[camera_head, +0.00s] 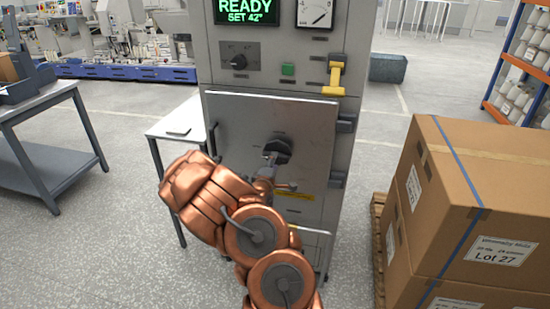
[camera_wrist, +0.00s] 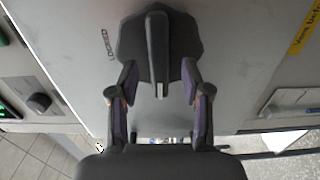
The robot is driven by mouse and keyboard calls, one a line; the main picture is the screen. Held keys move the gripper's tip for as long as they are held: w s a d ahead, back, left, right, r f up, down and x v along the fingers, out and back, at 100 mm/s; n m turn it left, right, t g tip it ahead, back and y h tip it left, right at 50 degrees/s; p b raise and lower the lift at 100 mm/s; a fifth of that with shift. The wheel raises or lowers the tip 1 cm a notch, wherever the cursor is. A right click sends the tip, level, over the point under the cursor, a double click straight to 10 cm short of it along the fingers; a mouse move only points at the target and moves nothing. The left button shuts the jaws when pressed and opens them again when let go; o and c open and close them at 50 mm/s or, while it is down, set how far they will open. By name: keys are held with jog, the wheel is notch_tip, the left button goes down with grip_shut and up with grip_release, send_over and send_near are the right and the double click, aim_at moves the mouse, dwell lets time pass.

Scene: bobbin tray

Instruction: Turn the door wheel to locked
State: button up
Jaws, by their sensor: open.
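The door wheel (camera_head: 278,147) is a dark knob on the grey cabinet door (camera_head: 235,115). In the wrist view the wheel (camera_wrist: 183,36) has a lobed base and a raised bar with a pale mark at its lower end. The bar points up and down in that picture. The word LOCKED (camera_wrist: 107,43) is printed on the door to its left, away from the pale mark. My gripper (camera_wrist: 159,75) is open, with one finger on each side of the bar's lower part. I cannot tell whether the fingers touch the wheel. My arm hides the door's lower part.
Above the door are a selector knob (camera_head: 239,62), a green button (camera_head: 288,69), a yellow handle (camera_head: 334,78) and a display reading READY (camera_head: 248,11). Stacked cardboard boxes (camera_head: 480,190) stand close on the right. A white table (camera_head: 172,125) is on the left, with open floor beyond.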

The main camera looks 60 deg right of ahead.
jog(key=shift+p+x, duration=0.3)
jog(key=shift+x, duration=1.1)
jog(key=shift+c, duration=0.2)
grip_shut()
